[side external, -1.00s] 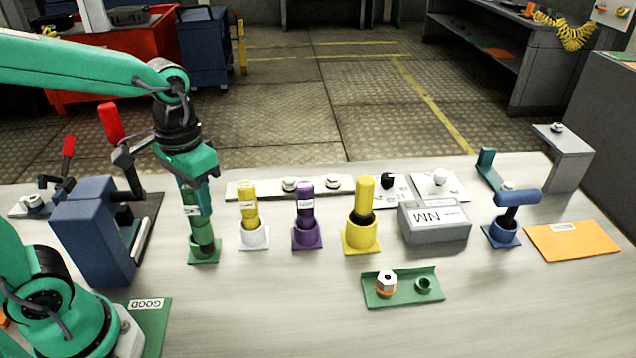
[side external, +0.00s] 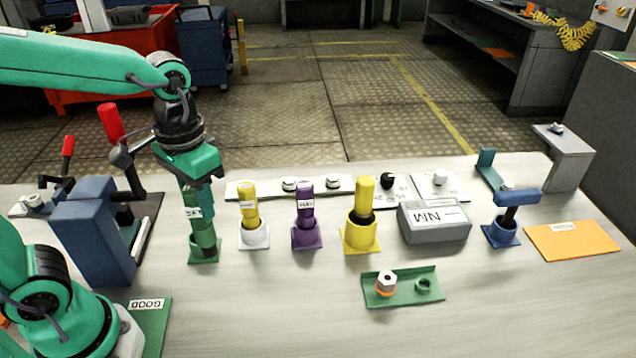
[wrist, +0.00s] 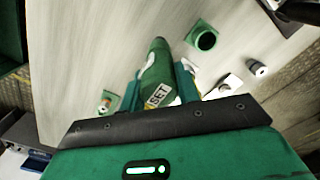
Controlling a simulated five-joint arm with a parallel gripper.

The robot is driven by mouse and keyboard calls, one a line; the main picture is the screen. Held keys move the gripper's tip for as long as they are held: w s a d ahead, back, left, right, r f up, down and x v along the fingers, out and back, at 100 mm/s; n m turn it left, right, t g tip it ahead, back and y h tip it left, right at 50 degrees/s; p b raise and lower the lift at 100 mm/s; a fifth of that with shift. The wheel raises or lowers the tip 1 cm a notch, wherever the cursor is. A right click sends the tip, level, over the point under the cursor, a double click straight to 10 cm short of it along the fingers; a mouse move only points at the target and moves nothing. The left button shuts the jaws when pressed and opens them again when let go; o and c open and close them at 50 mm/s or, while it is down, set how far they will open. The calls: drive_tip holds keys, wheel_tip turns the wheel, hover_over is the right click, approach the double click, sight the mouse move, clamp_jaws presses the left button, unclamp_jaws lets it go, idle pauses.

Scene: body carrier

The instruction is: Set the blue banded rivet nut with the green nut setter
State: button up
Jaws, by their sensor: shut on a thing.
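My gripper (side external: 198,186) is shut on the green nut setter (side external: 204,232). The setter has a white SET label and hangs nearly upright over its green square holder (side external: 191,259). In the wrist view the setter (wrist: 156,68) lies between my fingers, pointing away from me. The holder's round dark socket (wrist: 206,41) shows apart from it there, to the right of the tip. I cannot make out a blue band on any nut. A white hex nut with an orange band (side external: 386,284) stands in a small green tray (side external: 404,301).
A yellow tool (side external: 250,203), a purple tool (side external: 305,205) and a larger yellow tool (side external: 364,195) stand in holders to the right. A blue block (side external: 92,240) and a red-handled clamp (side external: 110,122) are close on the left.

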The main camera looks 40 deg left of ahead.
clamp_jaws()
drive_tip(key=shift+w+a+r, duration=0.1)
drive_tip(key=shift+w+a, duration=0.15)
drive_tip(key=shift+w, duration=0.2)
drive_tip(key=w+a+r+n, duration=0.2)
drive_tip(key=w+a+n, duration=0.2)
drive_tip(key=w+a, duration=0.7)
drive_tip(key=w+a+f+n, duration=0.1)
drive_tip(key=w+a+n, duration=0.2)
drive_tip(key=a, duration=1.3)
drive_tip(key=shift+w+f, duration=0.15)
drive_tip(key=shift+w, duration=0.45)
